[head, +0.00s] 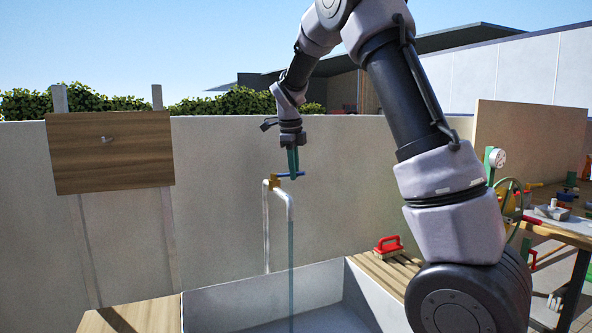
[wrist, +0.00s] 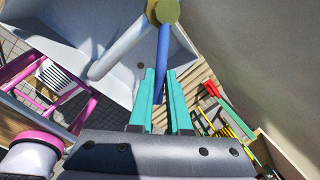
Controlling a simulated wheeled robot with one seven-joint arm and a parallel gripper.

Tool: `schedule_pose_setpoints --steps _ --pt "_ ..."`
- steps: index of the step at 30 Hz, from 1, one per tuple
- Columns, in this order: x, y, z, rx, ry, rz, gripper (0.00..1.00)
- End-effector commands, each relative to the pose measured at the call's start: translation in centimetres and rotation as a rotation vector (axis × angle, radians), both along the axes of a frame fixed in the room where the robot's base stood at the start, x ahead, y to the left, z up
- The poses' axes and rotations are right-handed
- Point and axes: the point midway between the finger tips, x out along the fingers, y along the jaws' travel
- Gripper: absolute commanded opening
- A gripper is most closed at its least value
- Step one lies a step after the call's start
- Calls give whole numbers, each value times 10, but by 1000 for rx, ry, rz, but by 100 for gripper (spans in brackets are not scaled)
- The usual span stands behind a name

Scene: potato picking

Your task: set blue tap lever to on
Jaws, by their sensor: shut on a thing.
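The blue tap lever (head: 297,174) sits on a brass valve (head: 274,184) at the top of a grey pipe (head: 266,232) by the wall. My gripper (head: 293,171) points down from above, its teal fingers shut on the lever. In the wrist view the blue lever (wrist: 162,60) runs from the brass valve (wrist: 163,11) down between my fingertips (wrist: 160,74). The lever lies about level, pointing right in the head view. A thin bluish stream (head: 291,270) falls from the spout into the basin. The lever's far end is partly hidden by the fingers.
A pale basin (head: 245,297) stands below the tap. A red-handled brush (head: 388,247) lies on wooden slats at its right. A wooden board (head: 110,151) on posts stands left. A workbench with a green wheel (head: 508,198) is at right. The wall runs close behind the tap.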

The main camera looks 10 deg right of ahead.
Motion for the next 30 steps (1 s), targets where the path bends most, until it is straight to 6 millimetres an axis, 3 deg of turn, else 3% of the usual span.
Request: schedule_pose_setpoints --steps 12,29,30 --pt "-9 10 0 0 -1 -189 0" --pt "-10 12 0 1 -2 -217 0" --pt "-10 12 0 1 -2 -217 27"
